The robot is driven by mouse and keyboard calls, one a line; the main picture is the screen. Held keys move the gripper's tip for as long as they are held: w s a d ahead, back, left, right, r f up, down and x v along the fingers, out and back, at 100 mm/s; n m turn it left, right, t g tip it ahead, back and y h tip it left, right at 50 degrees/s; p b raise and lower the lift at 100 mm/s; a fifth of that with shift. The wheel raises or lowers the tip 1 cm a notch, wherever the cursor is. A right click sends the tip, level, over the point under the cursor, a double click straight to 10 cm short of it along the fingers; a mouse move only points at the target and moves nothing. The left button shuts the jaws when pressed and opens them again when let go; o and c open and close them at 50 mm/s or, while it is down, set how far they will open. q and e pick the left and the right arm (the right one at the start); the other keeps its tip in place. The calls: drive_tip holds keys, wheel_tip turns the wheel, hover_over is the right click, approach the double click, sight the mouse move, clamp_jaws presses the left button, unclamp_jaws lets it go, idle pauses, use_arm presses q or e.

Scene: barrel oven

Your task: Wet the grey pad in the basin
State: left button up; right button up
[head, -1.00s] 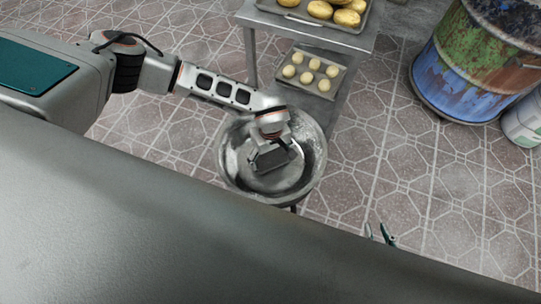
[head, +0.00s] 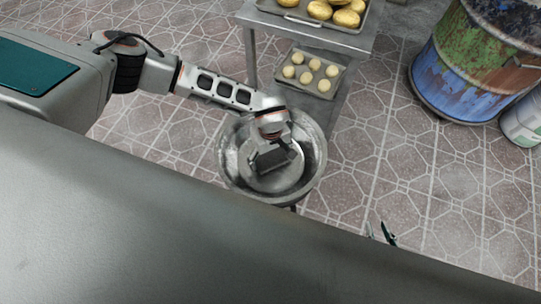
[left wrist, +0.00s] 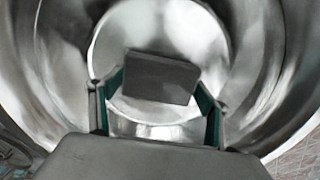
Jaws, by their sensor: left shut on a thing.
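The basin (head: 229,173) is a round, shiny metal bowl below the far edge of the grey surface in the head view. Its curved wall (left wrist: 262,60) fills much of the left wrist view. My left gripper (head: 272,158) reaches down inside it. In the left wrist view its fingers (left wrist: 158,95) are shut on the dark grey pad (left wrist: 160,78), which is tilted slightly. The pad (head: 276,161) shows over the basin's floor. I cannot tell whether it touches the floor or any water. My right gripper (head: 380,233) shows only two green-tipped fingers, apart and empty, past the grey edge.
A metal table (head: 293,31) behind the basin carries a tray with several bread loaves. A lower tray (head: 309,87) holds several small rolls. A rusty painted barrel (head: 468,65) and a white bucket (head: 526,122) stand at the right. The tiled floor between is clear.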

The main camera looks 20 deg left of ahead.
sight(270, 158)
use_arm(q)
drive_tip(key=shift+w+r+p, duration=0.1)
drive_tip(key=shift+r+p, duration=0.35)
drive_tip(key=shift+r, duration=0.15)
drive_tip(key=shift+r+p, duration=1.85)
drive_tip(key=shift+r, duration=1.1)
use_arm(e)
drive_tip(key=w+r+t, duration=0.1)
drive_tip(key=w+r, duration=0.2)
drive_tip(key=r, duration=0.4)
drive_tip(key=shift+r, duration=0.2)
use_arm(q)
drive_tip(key=shift+f, duration=0.1)
use_arm(e)
drive_tip(key=shift+w, duration=0.1)
